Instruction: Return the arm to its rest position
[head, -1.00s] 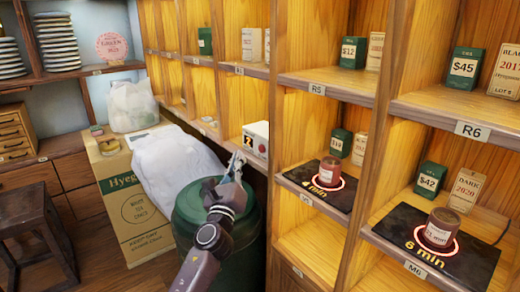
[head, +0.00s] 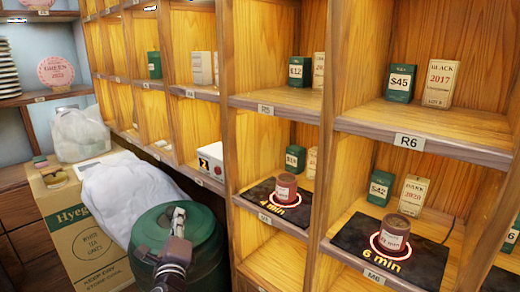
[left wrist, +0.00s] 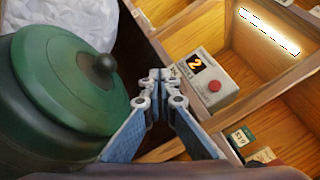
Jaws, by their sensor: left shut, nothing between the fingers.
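My left arm comes up from the bottom of the head view, and its gripper (head: 179,214) shows in front of the green drum (head: 205,262). In the left wrist view the gripper (left wrist: 158,78) has its fingertips together with nothing between them. They show beside the drum's dark green lid and black knob (left wrist: 98,65), near a white timer box (left wrist: 208,80) with a red button. I cannot tell whether the gripper touches the drum. My right gripper is in neither view.
Wooden shelves hold two brown-red jars (head: 285,187) (head: 395,232) on black mats marked "4 min" and "6 min". A white sack (head: 130,195) and a cardboard box (head: 85,235) stand left of the drum. Shelf edges run close to the right of the gripper.

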